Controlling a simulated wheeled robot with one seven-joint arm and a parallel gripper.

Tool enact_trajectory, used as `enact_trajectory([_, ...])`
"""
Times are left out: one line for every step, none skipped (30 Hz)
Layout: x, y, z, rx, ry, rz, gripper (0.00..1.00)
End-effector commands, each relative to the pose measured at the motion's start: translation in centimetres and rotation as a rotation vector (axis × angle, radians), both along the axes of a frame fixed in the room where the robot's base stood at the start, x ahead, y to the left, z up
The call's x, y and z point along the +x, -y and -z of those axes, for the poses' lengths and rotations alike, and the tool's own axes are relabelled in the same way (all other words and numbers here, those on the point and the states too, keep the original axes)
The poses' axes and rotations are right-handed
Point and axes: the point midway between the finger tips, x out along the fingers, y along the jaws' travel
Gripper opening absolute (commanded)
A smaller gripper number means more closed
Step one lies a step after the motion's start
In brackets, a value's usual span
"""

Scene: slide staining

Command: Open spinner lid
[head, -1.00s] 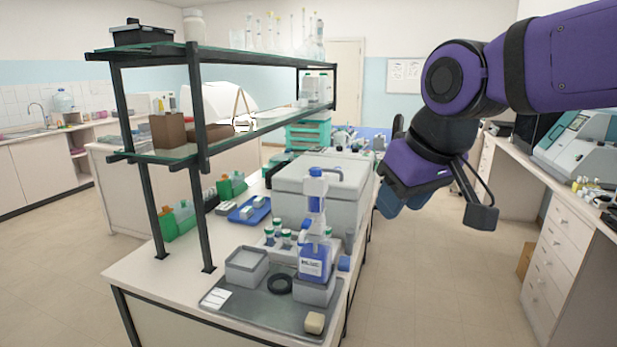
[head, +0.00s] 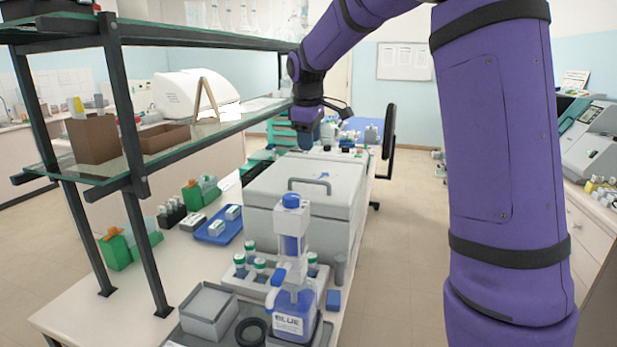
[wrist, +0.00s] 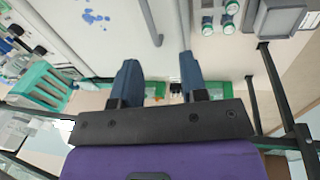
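The spinner is a large light-grey box (head: 270,215) with a flat lid (head: 325,182) lying closed on top. The lid has a dark grey bar handle (head: 309,181). In the wrist view the lid (wrist: 75,35) shows blue stains, and the handle (wrist: 150,22) stands above my fingertips. My gripper (head: 305,143) is beyond the far side of the box in the head view. In the wrist view my gripper (wrist: 158,60) is open, with nothing between its fingers. It appears apart from the handle; the exact gap is unclear.
A blue-stain bottle (head: 294,310) and several green-capped bottles (head: 260,268) stand in front of the box. A glass shelf (head: 200,130) on dark posts runs along the left. A blue tray (head: 218,228) lies between. Floor to the right is open.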

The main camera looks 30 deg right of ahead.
Motion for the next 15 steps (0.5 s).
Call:
enact_trajectory([1.1,0.3,0.8,-0.007,-0.013,-0.018,0.4])
enact_trajectory([1.6,0.4,1.0,-0.012,-0.018,-0.027,0.4])
enact_trajectory([2.1,0.6,1.4,-0.016,-0.025,-0.038,0.4])
enact_trajectory([2.4,0.7,1.6,-0.019,-0.028,-0.046,0.4])
enact_trajectory([2.7,0.8,1.8,-0.022,-0.032,-0.052,0.4])
enact_trajectory([2.9,0.8,2.0,-0.024,-0.035,-0.058,0.4])
enact_trajectory([3.1,0.9,2.1,-0.025,-0.037,-0.061,0.4])
enact_trajectory([3.2,0.9,2.3,-0.026,-0.038,-0.063,0.4])
enact_trajectory([3.3,1.0,2.5,-0.027,-0.039,-0.066,0.4])
enact_trajectory([3.3,1.0,2.7,-0.027,-0.039,-0.066,0.4])
enact_trajectory([3.4,1.1,3.0,-0.027,-0.04,-0.067,0.4])
enact_trajectory([3.4,1.1,3.5,-0.028,-0.041,-0.067,0.4])
enact_trajectory([3.5,1.2,3.8,-0.027,-0.042,-0.066,0.4])
enact_trajectory([3.5,1.2,4.3,-0.028,-0.041,-0.066,0.4])
enact_trajectory([3.6,1.3,4.9,-0.028,-0.041,-0.066,0.4])
